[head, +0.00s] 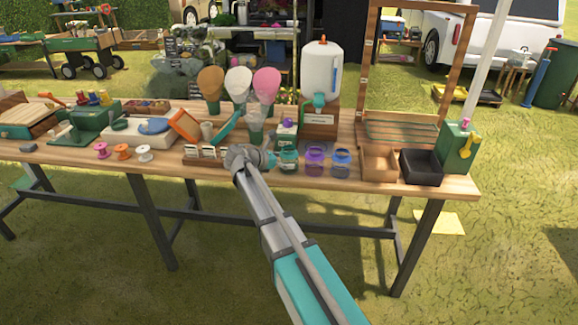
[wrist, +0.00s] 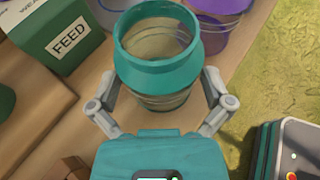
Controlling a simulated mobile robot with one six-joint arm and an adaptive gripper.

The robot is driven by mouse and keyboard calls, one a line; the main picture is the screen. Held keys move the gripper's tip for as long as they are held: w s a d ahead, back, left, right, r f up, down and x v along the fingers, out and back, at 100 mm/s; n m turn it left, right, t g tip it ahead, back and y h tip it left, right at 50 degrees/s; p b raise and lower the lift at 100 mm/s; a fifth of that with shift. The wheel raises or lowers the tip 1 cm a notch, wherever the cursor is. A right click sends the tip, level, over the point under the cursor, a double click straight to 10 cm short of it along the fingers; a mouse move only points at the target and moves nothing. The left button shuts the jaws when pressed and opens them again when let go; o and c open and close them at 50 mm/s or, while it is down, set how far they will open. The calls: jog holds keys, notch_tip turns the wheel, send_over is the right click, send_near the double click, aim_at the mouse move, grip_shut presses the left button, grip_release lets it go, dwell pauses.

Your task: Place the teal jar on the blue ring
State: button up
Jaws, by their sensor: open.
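The teal jar (head: 288,160) stands upright near the front edge of the wooden table, with clear walls and a teal rim. In the wrist view the jar (wrist: 158,68) sits between the fingers of my gripper (wrist: 160,82), its open mouth toward the camera. The fingers are spread to either side of its body; I cannot tell whether they touch it. In the head view my gripper (head: 266,158) is just left of the jar. I cannot clearly pick out a blue ring; jars may hide it.
A purple jar (head: 315,162) and a blue jar (head: 341,163) stand close to the right of the teal jar. A box marked FEED (wrist: 65,42) is near its left in the wrist view. A black tray (head: 421,167) and a wooden tray (head: 380,163) lie farther right.

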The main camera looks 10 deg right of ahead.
jog(key=shift+x, duration=0.75)
jog(key=c, duration=1)
jog(key=shift+o, duration=0.2)
jog(key=shift+r, duration=0.15)
notch_tip(320, 180, up, 2)
jog(key=shift+r+p, duration=0.2)
jog(key=shift+p, duration=1.05)
jog(key=s+r+p, duration=1)
jog(key=s, duration=0.4)
jog(key=shift+r, duration=0.2)
